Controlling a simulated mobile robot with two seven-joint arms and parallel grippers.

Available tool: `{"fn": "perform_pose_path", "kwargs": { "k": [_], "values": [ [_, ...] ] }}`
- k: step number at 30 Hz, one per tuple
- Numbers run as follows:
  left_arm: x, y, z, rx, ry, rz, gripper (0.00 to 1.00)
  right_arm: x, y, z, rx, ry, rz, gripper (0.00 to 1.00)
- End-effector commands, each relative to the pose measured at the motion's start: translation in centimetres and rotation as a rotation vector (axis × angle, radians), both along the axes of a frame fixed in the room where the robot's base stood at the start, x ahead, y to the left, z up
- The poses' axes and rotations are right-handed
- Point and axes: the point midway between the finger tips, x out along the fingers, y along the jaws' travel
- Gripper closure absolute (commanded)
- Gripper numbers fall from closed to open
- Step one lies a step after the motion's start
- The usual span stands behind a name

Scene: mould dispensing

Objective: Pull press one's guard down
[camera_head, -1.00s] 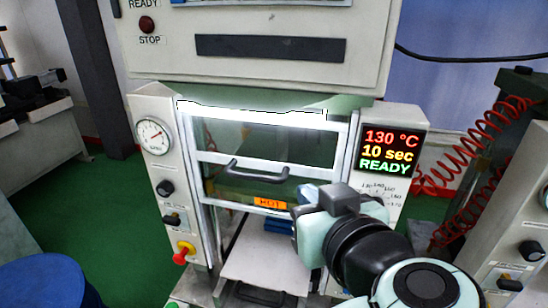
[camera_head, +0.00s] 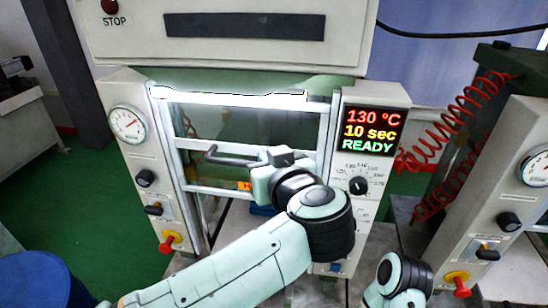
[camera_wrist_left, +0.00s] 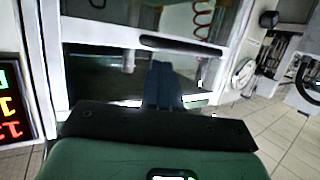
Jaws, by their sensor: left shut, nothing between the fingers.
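Press one's guard (camera_head: 222,125) is a clear panel in a pale metal frame, on the press front below the upper housing. Its black bar handle (camera_head: 232,159) runs across the panel; it also shows in the left wrist view (camera_wrist_left: 180,45). My left gripper (camera_head: 262,184) is in front of the guard, at the right end of the handle. Its fingers (camera_wrist_left: 161,84) are shut and empty, with their tips near the handle in the left wrist view; I cannot tell whether they touch. The gripper covers part of the orange label (camera_head: 243,185). My right gripper is not in view.
The press's right panel carries a display (camera_head: 370,130) reading 130 °C, 10 sec, READY, and a knob (camera_head: 358,186). The left panel has a gauge (camera_head: 126,124) and a red knob (camera_head: 169,237). A second press (camera_head: 500,190) with red coiled hose stands right. A blue drum (camera_head: 38,280) stands lower left.

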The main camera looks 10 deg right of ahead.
Motion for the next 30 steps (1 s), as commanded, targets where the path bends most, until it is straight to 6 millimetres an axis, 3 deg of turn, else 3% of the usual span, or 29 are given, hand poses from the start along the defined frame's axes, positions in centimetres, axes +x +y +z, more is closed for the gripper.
{"fn": "perform_pose_path", "kwargs": {
  "k": [20,23,30],
  "values": [
    [0.5,0.1,-2.0,0.0,0.003,0.0,1.0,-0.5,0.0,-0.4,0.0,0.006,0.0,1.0],
    [0.4,0.1,-3.5,0.002,0.005,0.0,1.0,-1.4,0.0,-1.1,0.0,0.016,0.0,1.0],
    [0.4,-0.9,-9.8,0.007,0.011,-0.001,1.0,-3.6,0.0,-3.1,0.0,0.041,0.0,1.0]
  ]
}}
